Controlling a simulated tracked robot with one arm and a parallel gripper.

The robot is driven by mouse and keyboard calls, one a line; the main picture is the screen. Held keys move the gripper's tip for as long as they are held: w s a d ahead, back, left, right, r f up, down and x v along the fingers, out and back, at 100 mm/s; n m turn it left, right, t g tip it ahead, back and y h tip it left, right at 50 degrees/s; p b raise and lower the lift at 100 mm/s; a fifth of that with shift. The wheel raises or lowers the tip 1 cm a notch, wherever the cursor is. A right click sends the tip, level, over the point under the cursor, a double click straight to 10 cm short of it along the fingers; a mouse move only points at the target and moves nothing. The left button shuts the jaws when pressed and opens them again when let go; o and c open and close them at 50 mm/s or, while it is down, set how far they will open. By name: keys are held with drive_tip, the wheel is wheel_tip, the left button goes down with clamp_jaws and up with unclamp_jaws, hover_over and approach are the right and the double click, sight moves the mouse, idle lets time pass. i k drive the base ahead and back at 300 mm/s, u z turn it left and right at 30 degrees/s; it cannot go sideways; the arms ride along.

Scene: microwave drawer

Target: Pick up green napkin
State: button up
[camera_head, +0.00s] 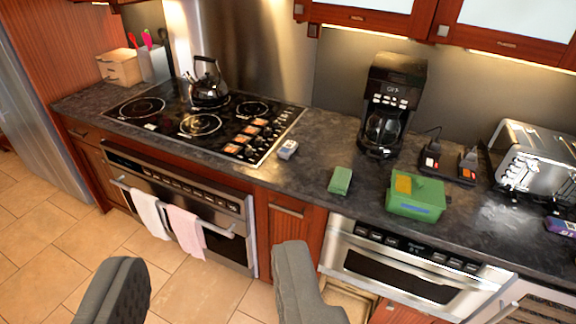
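A small green block-like item (340,181) lies on the dark countertop, left of a green box; it is the closest match to the green napkin, but I cannot tell whether it is cloth or sponge. The green box (415,207) has a yellow piece (403,184) on its top. My gripper (208,258) is at the bottom of the view, its two grey fingers wide apart with nothing between them. It is in front of the counter, to the lower left of the green item and clear of it.
The countertop (325,140) also holds a coffee maker (392,95), a toaster (535,160), a kettle (208,85) and a cooktop (200,122). White (150,212) and pink (186,232) towels hang on the oven handle. A microwave drawer (410,272) sits below the green box. Upper cabinets (375,18) overhang the counter.

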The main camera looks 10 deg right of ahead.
sight(341, 178)
drive_tip(key=u, duration=0.35)
drive_tip(key=i, duration=1.2)
drive_tip(key=z, duration=0.55)
drive_tip(key=i, duration=0.75)
drive_tip(key=z, duration=0.5)
